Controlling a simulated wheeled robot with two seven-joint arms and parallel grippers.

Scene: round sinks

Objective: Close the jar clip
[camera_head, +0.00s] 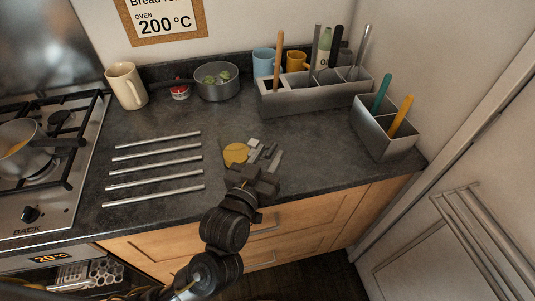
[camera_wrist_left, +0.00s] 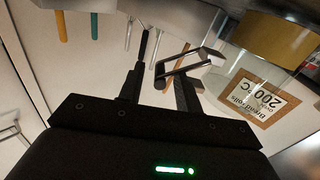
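A clear glass jar (camera_head: 232,133) stands on the dark counter, with yellow contents (camera_head: 236,154) low inside. Its glass and yellow contents (camera_wrist_left: 278,40) show upside down at the upper right of the left wrist view. A shiny metal wire clip (camera_wrist_left: 190,62) reaches from the jar's side across the front of the fingers. My left gripper (camera_head: 264,158) is just right of the jar. In the wrist view its two fingers (camera_wrist_left: 158,88) are apart, with the clip near their tips. I cannot tell whether they touch it. My right gripper is not in view.
Metal bars (camera_head: 152,172) lie left of the jar. A pot (camera_head: 217,88) and a cream mug (camera_head: 126,86) stand behind. A grey utensil holder (camera_head: 300,99) and a smaller one (camera_head: 372,137) stand behind and right. The stove (camera_head: 45,170) is at the far left.

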